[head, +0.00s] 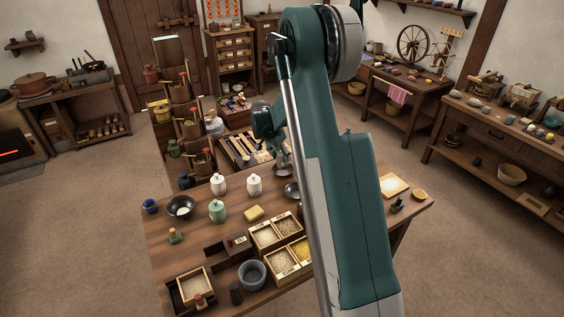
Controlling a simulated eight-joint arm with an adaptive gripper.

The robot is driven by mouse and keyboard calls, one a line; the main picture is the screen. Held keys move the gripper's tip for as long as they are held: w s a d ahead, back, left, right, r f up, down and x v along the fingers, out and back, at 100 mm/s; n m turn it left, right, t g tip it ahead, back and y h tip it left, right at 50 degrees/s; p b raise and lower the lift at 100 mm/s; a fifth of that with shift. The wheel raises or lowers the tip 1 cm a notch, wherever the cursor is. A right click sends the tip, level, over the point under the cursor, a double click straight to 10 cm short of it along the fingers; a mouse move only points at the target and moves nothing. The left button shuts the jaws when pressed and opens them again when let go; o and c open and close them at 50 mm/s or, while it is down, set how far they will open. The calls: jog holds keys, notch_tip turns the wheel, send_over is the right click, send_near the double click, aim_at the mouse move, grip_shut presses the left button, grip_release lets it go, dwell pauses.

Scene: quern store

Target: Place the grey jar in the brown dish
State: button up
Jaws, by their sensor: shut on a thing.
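My gripper (280,152) hangs above the back of the wooden table, partly hidden by my arm. It is shut on a small greyish thing, which I take for the grey jar; its outline is hard to make out at this size. A small brown dish (420,195) lies near the table's right end, to the right of my arm and well apart from the gripper. A dark dish (292,190) stands below the gripper, partly covered by my arm.
The wooden table (160,238) holds two white lidded jars (218,185) (254,185), a green jar (217,210), a black bowl (181,207), a blue cup (150,206), a yellow block (253,212), grain boxes (265,236) and a grey bowl (252,273). My arm hides the table's middle right.

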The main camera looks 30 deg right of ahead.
aim_at(282, 161)
jog(key=shift+f, duration=1.65)
jog(key=shift+f+b, duration=0.1)
jog(key=shift+b, duration=0.25)
jog(key=o, duration=1.2)
jog(key=p+v, duration=0.2)
jog(key=v, duration=1)
